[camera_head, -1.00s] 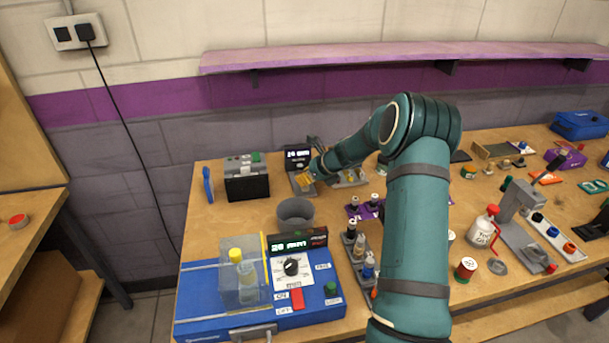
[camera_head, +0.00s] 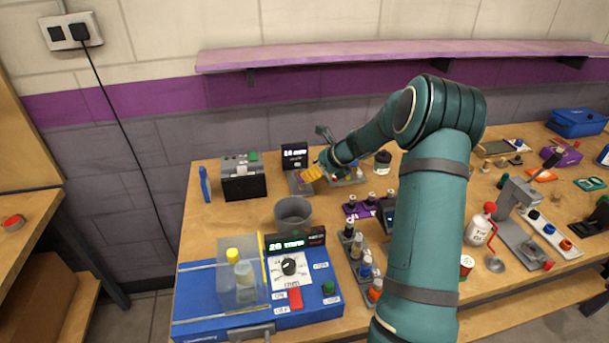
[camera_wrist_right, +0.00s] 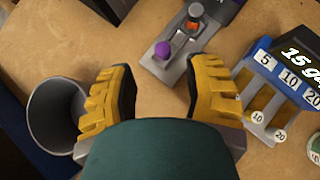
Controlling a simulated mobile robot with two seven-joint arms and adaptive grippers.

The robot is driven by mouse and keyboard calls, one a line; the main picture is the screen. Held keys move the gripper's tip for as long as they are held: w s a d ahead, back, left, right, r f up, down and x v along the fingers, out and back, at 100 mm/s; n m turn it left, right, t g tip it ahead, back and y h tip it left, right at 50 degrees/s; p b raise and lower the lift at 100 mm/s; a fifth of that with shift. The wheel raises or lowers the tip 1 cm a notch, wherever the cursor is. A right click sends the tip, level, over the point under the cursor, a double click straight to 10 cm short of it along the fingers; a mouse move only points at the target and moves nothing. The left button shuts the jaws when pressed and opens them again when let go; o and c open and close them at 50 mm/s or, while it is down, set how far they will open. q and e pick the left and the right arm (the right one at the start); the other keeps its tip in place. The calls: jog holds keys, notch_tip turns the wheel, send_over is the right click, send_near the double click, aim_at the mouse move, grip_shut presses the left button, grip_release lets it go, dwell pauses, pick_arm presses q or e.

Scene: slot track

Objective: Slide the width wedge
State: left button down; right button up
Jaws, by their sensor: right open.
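My right gripper (camera_head: 312,173) has yellow fingers and is at the back left of the bench, beside a small device (camera_head: 295,153) with a black display. In the right wrist view my right gripper (camera_wrist_right: 163,95) is open, with nothing between its fingertips. Just beyond them lies a grey track-like base (camera_wrist_right: 172,65) with a purple knob (camera_wrist_right: 162,49) and an orange-ringed post (camera_wrist_right: 193,20). I cannot tell which part is the width wedge. My arm hides part of the bench. My left gripper is not in view.
A grey cup (camera_head: 293,210) stands close to the gripper. A blue machine (camera_head: 215,325) with a dial and a clear box fills the front left. A dark box (camera_head: 243,180) is at the back left. In the wrist view a numbered slotted device (camera_wrist_right: 285,75) is at right.

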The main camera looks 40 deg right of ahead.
jog(key=v, duration=0.6)
dwell(0.5)
